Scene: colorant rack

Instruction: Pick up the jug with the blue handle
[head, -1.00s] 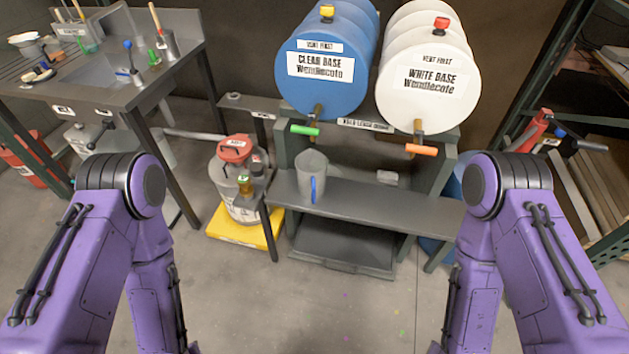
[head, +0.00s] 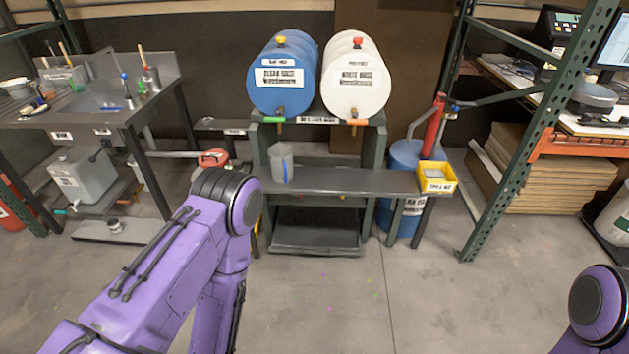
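A grey jug (head: 280,162) with a blue handle (head: 287,171) stands upright on the left part of the grey shelf (head: 345,181), below the blue drum (head: 283,84). The handle faces me. My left arm is in the head view left of and below the jug, with its elbow in front of the shelf's left end. Part of my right arm shows at the bottom right corner. Neither gripper is in view. Nothing touches the jug.
A white drum (head: 355,85) lies beside the blue one. A yellow bin (head: 436,177) sits at the shelf's right end, near a blue barrel (head: 404,196). A sink bench (head: 72,112) stands left, a green rack post (head: 543,120) right. The floor before the shelf is clear.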

